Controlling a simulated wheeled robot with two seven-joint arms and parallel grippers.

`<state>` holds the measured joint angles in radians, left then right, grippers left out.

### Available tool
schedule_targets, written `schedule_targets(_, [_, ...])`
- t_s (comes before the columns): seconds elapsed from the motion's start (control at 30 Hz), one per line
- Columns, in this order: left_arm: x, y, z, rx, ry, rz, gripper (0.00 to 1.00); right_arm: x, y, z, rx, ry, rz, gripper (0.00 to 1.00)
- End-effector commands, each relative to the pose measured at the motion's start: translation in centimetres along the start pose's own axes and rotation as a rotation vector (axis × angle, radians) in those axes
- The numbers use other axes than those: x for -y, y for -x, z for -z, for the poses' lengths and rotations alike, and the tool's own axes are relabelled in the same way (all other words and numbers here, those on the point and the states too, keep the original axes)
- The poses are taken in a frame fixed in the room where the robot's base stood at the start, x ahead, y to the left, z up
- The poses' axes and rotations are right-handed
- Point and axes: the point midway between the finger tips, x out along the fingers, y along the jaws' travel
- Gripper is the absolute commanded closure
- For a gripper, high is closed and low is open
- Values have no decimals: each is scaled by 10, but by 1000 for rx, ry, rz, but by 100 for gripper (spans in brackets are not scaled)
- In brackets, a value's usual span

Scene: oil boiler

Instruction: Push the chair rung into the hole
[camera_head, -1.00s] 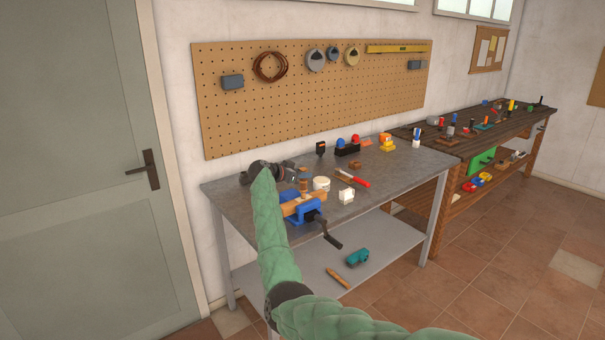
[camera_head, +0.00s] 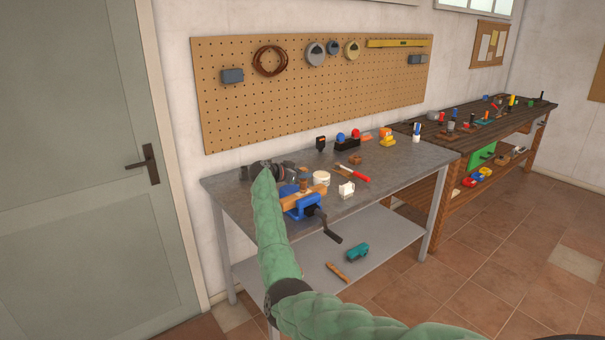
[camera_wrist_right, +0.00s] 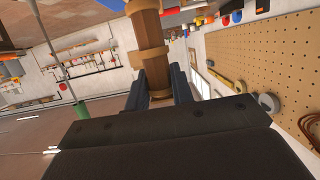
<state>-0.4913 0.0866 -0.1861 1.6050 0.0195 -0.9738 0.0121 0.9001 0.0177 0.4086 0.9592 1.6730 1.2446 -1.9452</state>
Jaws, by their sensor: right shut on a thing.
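The chair rung (camera_wrist_right: 147,45) is a turned brown wooden piece with raised rings. In the right wrist view it stands out from between my dark right gripper fingers (camera_wrist_right: 158,88), which are shut on it. In the head view the rung (camera_head: 304,185) is small, just above a light wooden bar (camera_head: 312,192) clamped in a blue vise (camera_head: 299,206). My right gripper (camera_head: 296,177) is there at the end of my green-sleeved arm. The hole does not show, and I cannot tell whether the rung touches the bar. My left gripper is not in view.
The grey metal workbench (camera_head: 385,178) also holds a white tub (camera_head: 321,178), a white mug (camera_head: 346,189) and a red-handled tool (camera_head: 354,174), close to the right of the vise. A pegboard (camera_head: 300,110) hangs behind. The vise's dark handle (camera_head: 330,232) juts out in front.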

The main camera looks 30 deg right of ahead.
Motion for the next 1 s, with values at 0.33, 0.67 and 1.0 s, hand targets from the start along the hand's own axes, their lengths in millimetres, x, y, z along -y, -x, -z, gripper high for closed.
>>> schedule_targets(0.33, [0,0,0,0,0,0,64,0,-2,-7,0,1,0,67])
schedule_targets(0.67, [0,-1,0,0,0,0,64,0,-2,-7,0,1,0,51])
schedule_targets(1.0, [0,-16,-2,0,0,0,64,1,32,-11,1,-1,2,51])
